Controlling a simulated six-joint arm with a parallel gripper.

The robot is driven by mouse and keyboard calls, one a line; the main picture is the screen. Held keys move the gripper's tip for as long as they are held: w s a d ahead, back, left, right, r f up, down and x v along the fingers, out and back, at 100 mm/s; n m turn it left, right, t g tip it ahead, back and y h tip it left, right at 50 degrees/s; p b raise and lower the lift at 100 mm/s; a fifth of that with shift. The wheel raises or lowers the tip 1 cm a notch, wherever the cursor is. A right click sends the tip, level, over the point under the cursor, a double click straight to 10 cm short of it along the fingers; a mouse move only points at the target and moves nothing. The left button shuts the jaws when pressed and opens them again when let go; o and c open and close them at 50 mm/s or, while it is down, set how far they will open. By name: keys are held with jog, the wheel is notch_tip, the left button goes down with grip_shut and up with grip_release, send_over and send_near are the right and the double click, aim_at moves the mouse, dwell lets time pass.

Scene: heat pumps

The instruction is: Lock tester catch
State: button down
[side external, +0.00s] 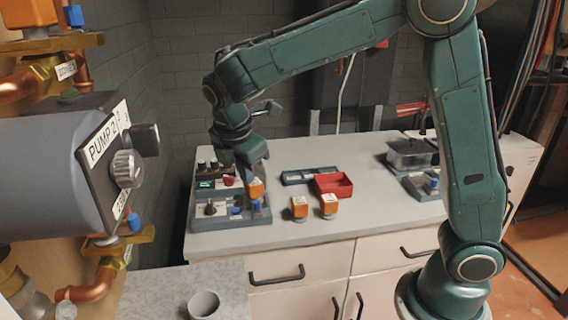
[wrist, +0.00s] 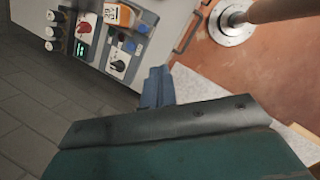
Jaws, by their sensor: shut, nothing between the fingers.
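The tester is a grey panel unit (side external: 262,218) on the left end of the counter. It has a green display (side external: 205,184), a red knob (side external: 228,181), a black knob (side external: 210,208) and small blue parts (side external: 236,212), one of which may be the catch. An orange module (side external: 255,188) with a pale label sits at its right side. In the wrist view the blue part (wrist: 129,45) shows between the black knob (wrist: 118,65) and the orange module (wrist: 120,14). My gripper (wrist: 157,72) is shut and empty, apart from the panel in the wrist view. In the side view its fingertips are hard to make out near the module.
Two orange modules (side external: 299,207) stand on the counter right of the tester. A red bin (side external: 333,185) and a dark tray (side external: 309,175) lie behind them. The pump housing (side external: 60,165) and copper pipes fill the left. A grey cup (side external: 204,304) stands in front.

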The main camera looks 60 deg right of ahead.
aim_at(256, 204)
jog(key=w+a+f+n, duration=0.1)
jog(key=w+f+n, duration=0.1)
jog(key=w+a+f+n, duration=0.1)
jog(key=f, duration=0.1)
jog(key=shift+a+g+h, duration=0.3)
jog(key=shift+g+h, duration=0.1)
jog(key=shift+f, duration=0.1)
jog(key=x, duration=1)
jog(key=d, duration=0.3)
jog(key=shift+w, duration=0.2)
jog(key=shift+w+d, duration=0.1)
jog(key=shift+d, duration=0.4)
